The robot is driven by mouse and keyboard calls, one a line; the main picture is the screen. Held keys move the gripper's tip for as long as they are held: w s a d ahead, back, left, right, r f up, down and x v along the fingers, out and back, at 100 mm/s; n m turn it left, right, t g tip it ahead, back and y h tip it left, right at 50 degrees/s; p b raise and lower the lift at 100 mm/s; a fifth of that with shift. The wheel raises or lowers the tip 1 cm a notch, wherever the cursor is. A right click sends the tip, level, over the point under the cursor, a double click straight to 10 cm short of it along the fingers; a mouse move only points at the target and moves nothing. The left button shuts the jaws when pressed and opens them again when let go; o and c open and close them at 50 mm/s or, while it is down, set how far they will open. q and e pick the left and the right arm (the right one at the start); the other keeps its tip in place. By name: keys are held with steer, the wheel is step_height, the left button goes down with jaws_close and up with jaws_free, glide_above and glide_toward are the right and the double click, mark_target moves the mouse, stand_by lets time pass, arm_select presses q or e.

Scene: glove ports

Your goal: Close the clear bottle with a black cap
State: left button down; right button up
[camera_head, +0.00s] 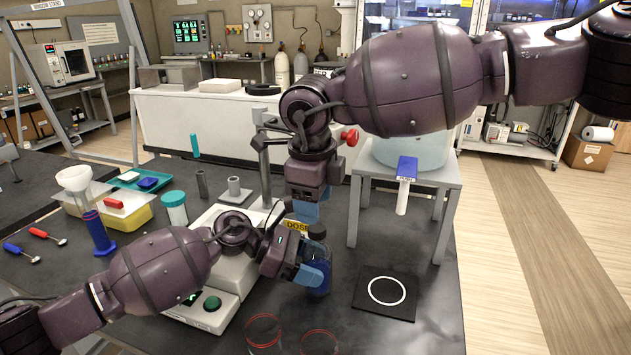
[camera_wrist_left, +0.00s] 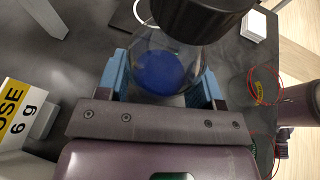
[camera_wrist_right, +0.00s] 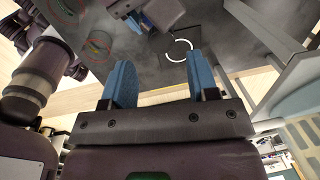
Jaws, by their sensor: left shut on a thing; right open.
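The clear bottle (camera_head: 318,280), with blue contents, stands at the front middle of the dark bench. My left gripper (camera_head: 312,270) is shut on it; in the left wrist view its blue fingers flank the bottle (camera_wrist_left: 165,70). The black cap (camera_head: 317,231) is at the top of the bottle; it also shows in the left wrist view (camera_wrist_left: 200,15). I cannot tell how tightly it sits. My right gripper (camera_head: 304,212) is above and slightly left of the cap. Its fingers (camera_wrist_right: 160,82) are open, with nothing between them.
A black mat with a white ring (camera_head: 387,291) lies right of the bottle. Clear red-rimmed vessels (camera_head: 264,333) stand at the front edge.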

steer(key=n, duration=0.4)
steer(key=shift+a+r, duration=0.1)
steer(key=shift+r, duration=0.1)
steer(key=n, duration=0.4)
steer(key=shift+w+r, duration=0.1)
steer(key=shift+r, duration=0.15)
steer(key=n, duration=0.5)
steer(key=shift+a+r+n+g, duration=0.3)
steer(key=shift+n, duration=0.1)
steer(key=n, duration=0.2)
steer(key=shift+r+n, duration=0.15)
steer(key=shift+n, duration=0.25)
steer(key=n, duration=0.4)
steer(key=shift+w+d+r, duration=0.1)
steer(key=shift+d, duration=0.15)
steer(key=n, duration=0.4)
steer(key=shift+w+r, duration=0.1)
steer(key=shift+r, duration=0.05)
steer(key=n, duration=0.7)
steer(key=shift+w+d+r+g, duration=0.2)
steer(key=shift+d+r+g, duration=0.05)
steer(key=shift+r+g, duration=0.05)
steer(key=shift+f, duration=0.15)
